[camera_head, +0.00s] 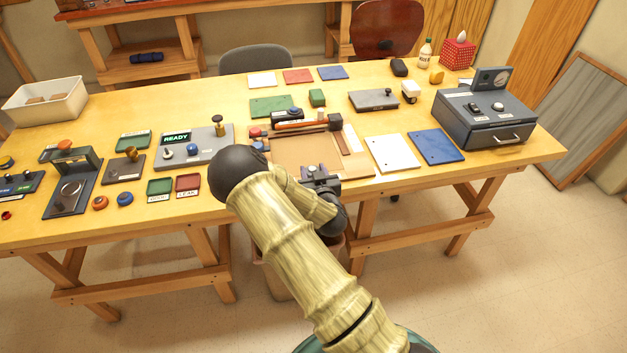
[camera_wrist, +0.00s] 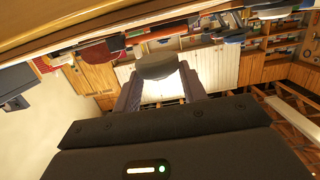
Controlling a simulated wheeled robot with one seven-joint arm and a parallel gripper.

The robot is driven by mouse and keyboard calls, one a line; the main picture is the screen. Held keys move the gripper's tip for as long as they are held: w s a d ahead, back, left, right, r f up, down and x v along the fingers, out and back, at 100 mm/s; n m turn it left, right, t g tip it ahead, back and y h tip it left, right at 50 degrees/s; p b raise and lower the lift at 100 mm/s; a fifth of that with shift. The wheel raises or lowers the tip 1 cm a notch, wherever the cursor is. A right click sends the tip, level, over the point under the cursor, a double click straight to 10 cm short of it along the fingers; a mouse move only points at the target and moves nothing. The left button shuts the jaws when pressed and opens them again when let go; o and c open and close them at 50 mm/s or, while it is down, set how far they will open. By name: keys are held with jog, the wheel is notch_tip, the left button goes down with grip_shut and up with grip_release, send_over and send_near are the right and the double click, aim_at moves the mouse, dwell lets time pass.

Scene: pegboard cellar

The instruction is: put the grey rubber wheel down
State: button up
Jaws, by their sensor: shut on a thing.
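My gripper (camera_wrist: 160,78) is shut on the grey rubber wheel (camera_wrist: 158,66), a dark grey rounded piece between the two fingertips in the wrist view. The wrist view is tilted, with the table's edge across the top. In the head view my gripper is at the table's front edge, near the brown tray. My own arm covers part of it there, and I cannot make out the wheel in that view. I cannot tell how high the wheel is held. The wooden table (camera_head: 225,92) spans the head view.
The brown tray (camera_head: 292,155) lies just beyond my gripper, with tools behind it. A white panel (camera_head: 392,154) and a blue panel (camera_head: 437,146) lie to its right. A grey drawer box (camera_head: 485,120) stands far right. A bin (camera_head: 273,282) stands below the table's front.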

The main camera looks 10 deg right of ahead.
jog(key=shift+f, duration=1.8)
jog(key=shift+a, duration=0.1)
jog(key=shift+f, duration=0.1)
jog(key=o, duration=1)
jog(key=shift+s, duration=0.1)
